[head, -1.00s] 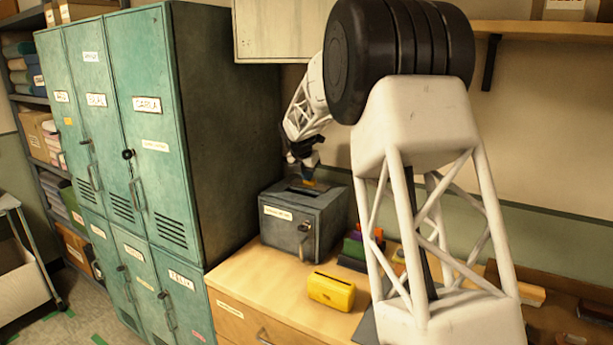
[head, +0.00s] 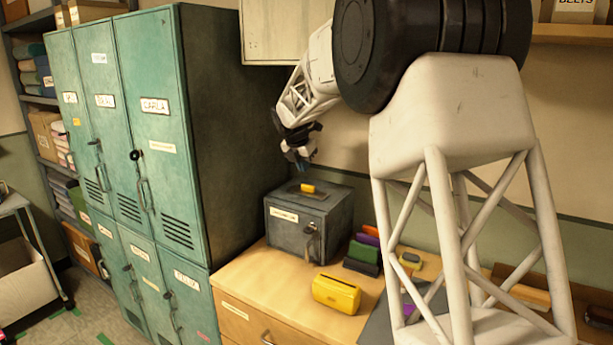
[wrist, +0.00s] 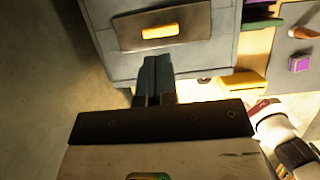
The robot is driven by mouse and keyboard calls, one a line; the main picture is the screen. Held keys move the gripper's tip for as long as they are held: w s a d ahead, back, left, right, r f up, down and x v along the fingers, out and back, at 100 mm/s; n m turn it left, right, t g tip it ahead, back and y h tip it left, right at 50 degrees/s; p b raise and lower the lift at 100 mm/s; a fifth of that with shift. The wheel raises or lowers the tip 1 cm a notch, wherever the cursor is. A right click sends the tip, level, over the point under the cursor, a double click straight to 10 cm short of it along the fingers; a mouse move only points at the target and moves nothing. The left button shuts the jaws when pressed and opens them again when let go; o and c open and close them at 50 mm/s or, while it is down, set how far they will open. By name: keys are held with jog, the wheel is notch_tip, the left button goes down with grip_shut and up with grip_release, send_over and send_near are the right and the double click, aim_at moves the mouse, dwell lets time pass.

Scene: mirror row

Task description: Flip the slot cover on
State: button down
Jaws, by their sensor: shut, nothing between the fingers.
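A grey metal box (head: 285,238) with a label and a keyed lock on its front stands on the wooden cabinet beside the lockers. The slot cover (head: 318,195), a dark flat plate with a yellow bar on it, lies flat on the box's top. No open slot shows there. In the wrist view the cover (wrist: 196,20) and its yellow bar (wrist: 160,31) are at the top. My gripper (head: 302,165) is just above the cover, apart from it. Its fingers (wrist: 154,62) are together and empty.
A yellow box (head: 337,293) sits on the cabinet top (head: 262,275) in front of the grey box. Several coloured items, including a green one (head: 362,253), stand to the right. Green lockers (head: 160,80) rise close on the left. A wall cupboard (head: 285,35) hangs above.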

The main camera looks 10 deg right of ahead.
jog(key=shift+v, duration=1.6)
jog(key=s+a, duration=0.4)
jog(key=shift+s+a, duration=0.2)
jog(key=shift+a, duration=0.05)
jog(key=shift+f, duration=0.15)
send_near(306, 192)
jog(key=f, duration=0.1)
jog(key=s+f, duration=0.1)
jog(key=f, duration=0.1)
jog(key=a+f, duration=0.1)
jog(key=f, duration=0.1)
jog(key=shift+s+a, duration=0.1)
jog(key=shift+s, duration=0.25)
jog(key=shift+w+d+r, duration=0.15)
jog(key=shift+w+d, duration=1.2)
